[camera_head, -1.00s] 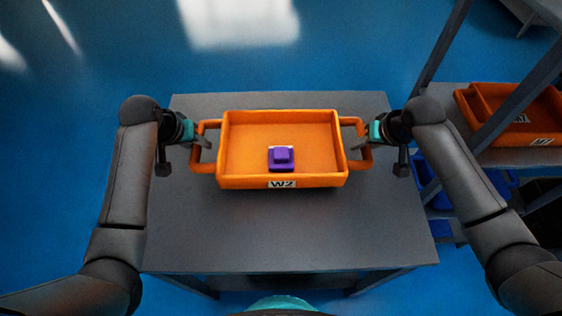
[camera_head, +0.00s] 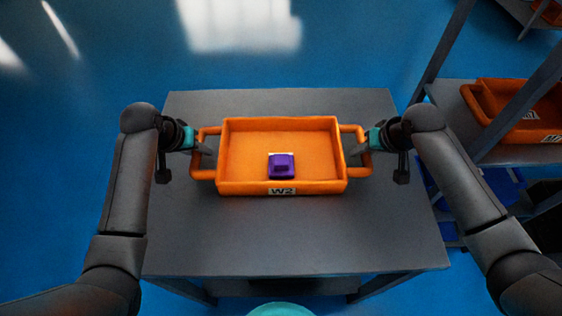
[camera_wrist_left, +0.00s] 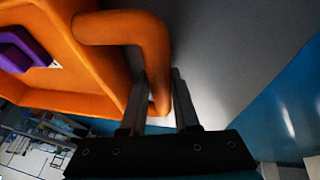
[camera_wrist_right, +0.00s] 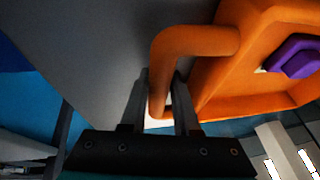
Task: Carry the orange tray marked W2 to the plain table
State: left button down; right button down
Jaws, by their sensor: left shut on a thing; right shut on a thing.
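The orange tray marked W2 (camera_head: 240,188) is at the middle of the grey plain table (camera_head: 290,235) in the head view, level, with a purple block (camera_head: 282,166) inside it. Whether it touches the tabletop I cannot tell. My left gripper (camera_head: 203,150) is shut on the tray's left handle, which also shows in the left wrist view (camera_wrist_left: 150,50). My right gripper (camera_head: 360,148) is shut on the right handle, which also shows in the right wrist view (camera_wrist_right: 180,42). The purple block also shows in both wrist views (camera_wrist_left: 20,48), (camera_wrist_right: 295,56).
A grey shelf rack (camera_head: 512,100) stands at the right with other orange trays (camera_head: 530,136) on it and blue bins (camera_head: 500,183) below. The table is bare around the tray. Blue floor (camera_head: 80,120) is open at the left and behind.

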pick_arm(q)
jog(key=c, duration=0.6)
grip_release()
jog(key=shift+c, duration=0.2)
pick_arm(e)
jog(key=c, duration=0.6)
grip_release()
jog(key=shift+c, duration=0.2)
pick_arm(q)
jog(key=v, duration=1.2)
pick_arm(e)
jog(key=v, duration=1.2)
pick_arm(q)
jog(key=shift+f, duration=0.1)
pick_arm(e)
jog(key=shift+f, duration=0.1)
